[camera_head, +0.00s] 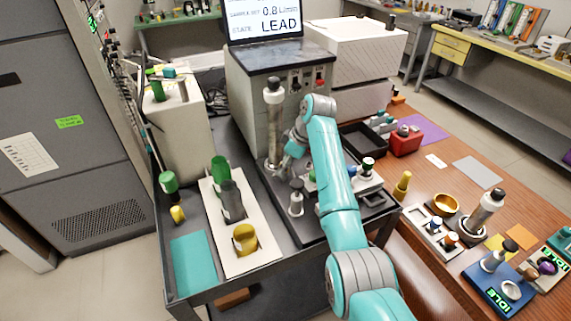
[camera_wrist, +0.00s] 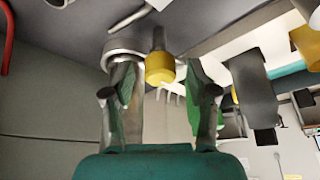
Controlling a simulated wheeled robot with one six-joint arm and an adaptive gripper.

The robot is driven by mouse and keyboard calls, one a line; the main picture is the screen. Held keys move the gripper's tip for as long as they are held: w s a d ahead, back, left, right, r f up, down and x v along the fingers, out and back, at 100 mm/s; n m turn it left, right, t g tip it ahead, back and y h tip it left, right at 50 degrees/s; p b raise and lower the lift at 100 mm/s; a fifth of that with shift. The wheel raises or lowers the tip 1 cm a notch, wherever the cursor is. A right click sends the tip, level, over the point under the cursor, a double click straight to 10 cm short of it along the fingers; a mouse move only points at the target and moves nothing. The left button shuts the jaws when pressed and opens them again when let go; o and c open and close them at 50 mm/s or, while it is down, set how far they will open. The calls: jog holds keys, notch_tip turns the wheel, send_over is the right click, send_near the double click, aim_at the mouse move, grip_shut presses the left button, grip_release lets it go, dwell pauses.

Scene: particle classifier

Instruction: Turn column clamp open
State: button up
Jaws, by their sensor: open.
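The column (camera_head: 274,135), a tall silver cylinder with a dark cap, stands upright on the dark bench in front of the grey cabinet. My gripper (camera_head: 286,160) is beside its lower part, on its right in the head view. In the wrist view my gripper (camera_wrist: 160,95) is open, with a green-padded finger on each side. A silver cylinder with a ring at its end, which looks like the column (camera_wrist: 130,75), shows by the left finger. A yellow knob-like piece on a dark stem (camera_wrist: 160,68) shows between the fingers. I cannot tell which part is the clamp, or whether anything touches.
A white tray (camera_head: 225,268) with green, grey and yellow pieces lies at the left front. A black bin (camera_head: 360,140) and a red box (camera_head: 405,140) are to the right.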

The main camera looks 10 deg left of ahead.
jog(key=v, duration=1.2)
